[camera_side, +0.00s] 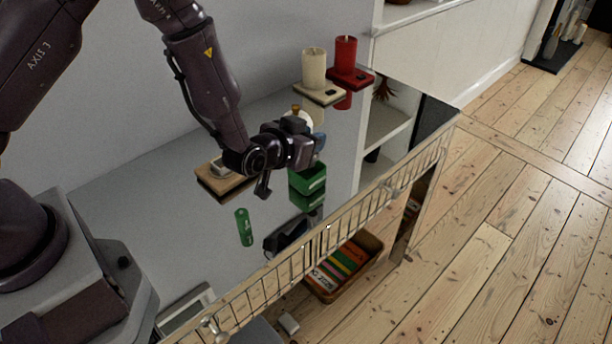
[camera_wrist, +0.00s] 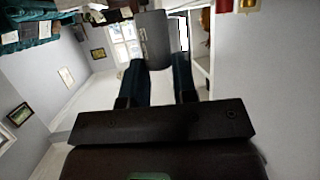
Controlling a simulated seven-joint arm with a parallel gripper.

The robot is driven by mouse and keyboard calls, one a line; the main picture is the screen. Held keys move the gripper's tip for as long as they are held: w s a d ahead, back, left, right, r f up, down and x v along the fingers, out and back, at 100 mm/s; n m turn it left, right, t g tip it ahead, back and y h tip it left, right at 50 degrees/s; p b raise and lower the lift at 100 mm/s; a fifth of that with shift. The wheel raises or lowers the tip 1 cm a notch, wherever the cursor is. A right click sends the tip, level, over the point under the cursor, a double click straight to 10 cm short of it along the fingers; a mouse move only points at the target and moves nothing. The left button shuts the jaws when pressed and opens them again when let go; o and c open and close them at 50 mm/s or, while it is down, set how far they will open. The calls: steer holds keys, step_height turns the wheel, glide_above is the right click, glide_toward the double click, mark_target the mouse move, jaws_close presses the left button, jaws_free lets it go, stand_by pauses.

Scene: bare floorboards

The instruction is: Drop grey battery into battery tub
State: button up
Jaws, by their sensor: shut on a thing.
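In the wrist view my gripper (camera_wrist: 158,68) has its two dark fingers on either side of a dark grey block, which looks like the grey battery (camera_wrist: 154,38). In the side view my gripper (camera_side: 312,146) is above the glossy surface and points to the right. The battery cannot be made out clearly there. A small green open tub (camera_side: 308,180), likely the battery tub, stands just below my gripper, with its reflection under it. My gripper is apart from the tub, and the tub's inside is mostly hidden.
A flat green object (camera_side: 244,227) and a dark object (camera_side: 288,236) lie nearer the wire railing (camera_side: 335,232). A wooden block with a light item (camera_side: 222,178) is left of my gripper. Cream (camera_side: 314,66) and red (camera_side: 346,56) candles stand behind. The surface at left is clear.

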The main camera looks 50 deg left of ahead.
steer(key=o, duration=1)
steer(key=shift+s, duration=0.1)
steer(key=v, duration=1.2)
steer(key=shift+s+d+r, duration=0.1)
steer(key=shift+s+r, duration=0.15)
steer(key=shift+s, duration=0.05)
